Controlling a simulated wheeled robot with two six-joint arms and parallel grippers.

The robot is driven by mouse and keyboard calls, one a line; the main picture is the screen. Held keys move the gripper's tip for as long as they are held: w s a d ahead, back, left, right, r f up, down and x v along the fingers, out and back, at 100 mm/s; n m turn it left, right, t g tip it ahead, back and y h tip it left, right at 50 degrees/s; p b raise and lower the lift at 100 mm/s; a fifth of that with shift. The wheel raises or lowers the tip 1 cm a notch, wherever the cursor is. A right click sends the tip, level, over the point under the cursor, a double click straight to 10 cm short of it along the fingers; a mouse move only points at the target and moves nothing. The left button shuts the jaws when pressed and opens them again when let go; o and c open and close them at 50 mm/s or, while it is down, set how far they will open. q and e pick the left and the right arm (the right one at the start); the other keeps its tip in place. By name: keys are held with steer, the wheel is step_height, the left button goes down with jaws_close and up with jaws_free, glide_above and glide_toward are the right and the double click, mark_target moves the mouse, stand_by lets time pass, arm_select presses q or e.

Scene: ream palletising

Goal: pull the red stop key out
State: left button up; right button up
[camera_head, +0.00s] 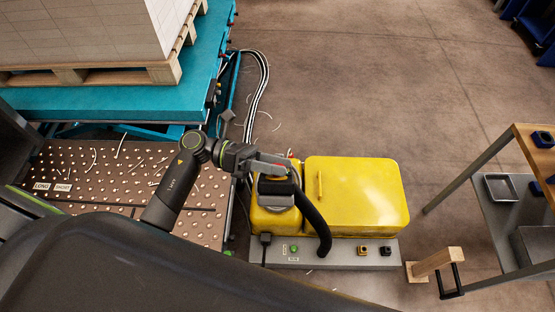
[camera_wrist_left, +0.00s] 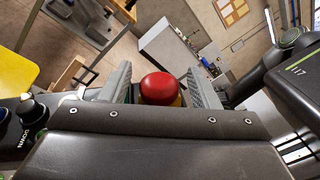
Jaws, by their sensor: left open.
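The red stop key (camera_wrist_left: 160,88) is a round red knob with a little yellow showing beneath it in the left wrist view. My left gripper (camera_wrist_left: 161,90) is open, with one grey finger on each side of the knob. A narrow gap shows beside the knob, so I cannot see the fingers gripping it. In the head view my left gripper (camera_head: 283,165) is over the left end of the yellow machine (camera_head: 356,192), and the arm mostly hides the key there. My right gripper is in neither view.
A black hose (camera_head: 316,222) curves down the machine's front to a grey base (camera_head: 340,254) with buttons. A teal lift table (camera_head: 120,103) with a loaded pallet stands at the upper left. A wooden-topped bench (camera_head: 535,150) stands at the right. Floor beyond the machine is clear.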

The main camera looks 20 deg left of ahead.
arm_select(q)
steer(key=shift+d, duration=0.25)
